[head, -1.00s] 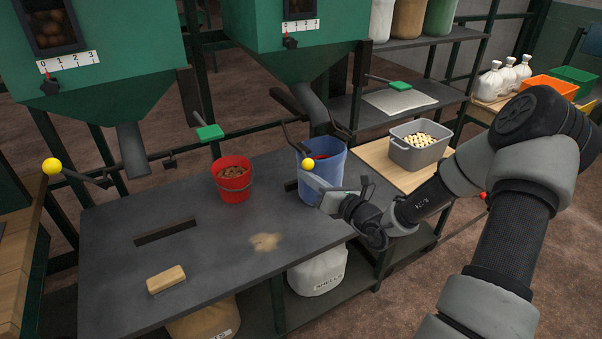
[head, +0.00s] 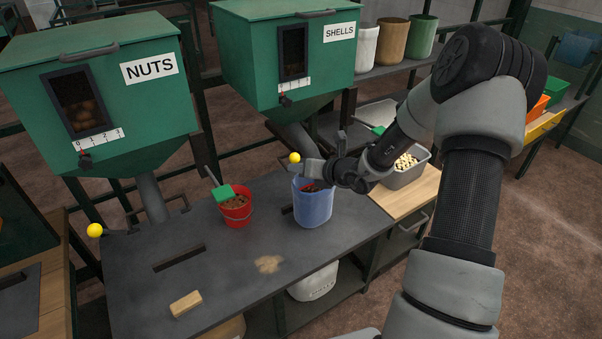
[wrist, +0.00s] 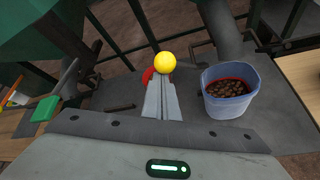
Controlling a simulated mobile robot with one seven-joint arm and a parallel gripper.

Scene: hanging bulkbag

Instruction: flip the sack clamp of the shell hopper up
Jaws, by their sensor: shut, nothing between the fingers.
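The shell hopper (head: 290,50) is a green box labelled SHELLS at the back middle. Its sack clamp ends in a yellow ball (head: 294,158), which shows above the blue bucket's left rim; the lever behind it is mostly hidden. My gripper (head: 308,168) is shut and empty, its tips close beside the ball at the right. In the wrist view the ball (wrist: 165,62) appears just beyond the shut fingers (wrist: 160,98); I cannot tell whether they touch. My gripper hides part of the clamp area.
The blue bucket (head: 313,207) stands below my gripper, and a red bucket (head: 236,213) stands left of it. A grey crate (head: 405,175) is at the right. The nut hopper (head: 100,90) has its own yellow ball (head: 95,230).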

